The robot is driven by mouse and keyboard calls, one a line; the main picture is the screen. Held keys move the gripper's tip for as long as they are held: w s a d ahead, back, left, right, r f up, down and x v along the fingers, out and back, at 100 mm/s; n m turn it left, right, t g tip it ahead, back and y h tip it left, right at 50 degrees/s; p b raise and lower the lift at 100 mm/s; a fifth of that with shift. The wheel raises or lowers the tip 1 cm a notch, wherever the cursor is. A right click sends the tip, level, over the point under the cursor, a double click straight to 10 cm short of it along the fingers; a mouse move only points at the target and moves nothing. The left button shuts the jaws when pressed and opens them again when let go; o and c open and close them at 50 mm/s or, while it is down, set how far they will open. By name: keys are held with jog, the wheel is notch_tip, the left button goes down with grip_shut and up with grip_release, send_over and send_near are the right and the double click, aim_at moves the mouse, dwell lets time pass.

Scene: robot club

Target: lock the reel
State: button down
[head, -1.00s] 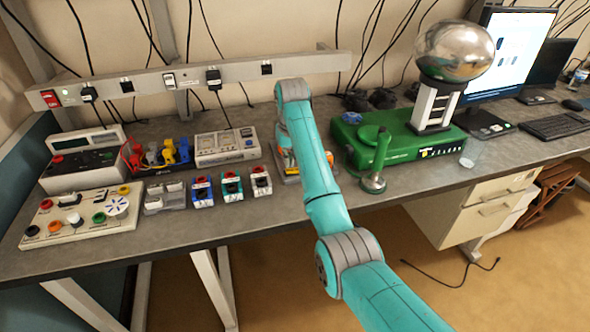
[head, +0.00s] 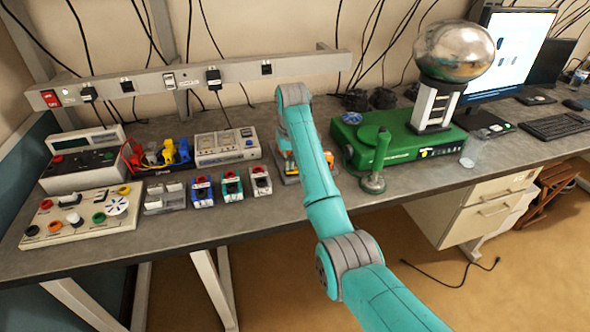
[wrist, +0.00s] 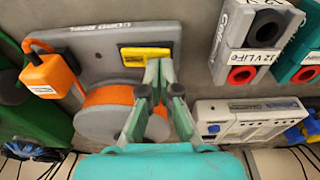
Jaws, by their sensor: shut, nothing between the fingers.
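The cord reel shows in the wrist view as a grey plate (wrist: 92,62) lettered "CORD REEL", with a round grey drum (wrist: 100,122) wound with orange cord. An orange plug-like block (wrist: 48,77) sits at its left end. A yellow bar (wrist: 146,56) in a dark slot lies on the plate near the fingertips. My gripper (wrist: 159,68) is shut and empty, its tips over the plate just by the yellow bar; I cannot tell whether they touch it. Part of the drum is hidden behind the fingers. In the head view the reel (head: 288,163) is mostly hidden behind my arm.
Small terminal blocks (head: 231,186) stand left of the reel, and a white meter (head: 226,147) stands behind them. A green box (head: 400,150) with a metal sphere on a column stands to the right. The bench front edge is clear near the reel.

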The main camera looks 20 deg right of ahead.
aim_at(290, 171)
jog(key=shift+f, duration=0.5)
jog(key=shift+r, duration=0.1)
dwell(0.3)
jog(key=shift+r, duration=3.45)
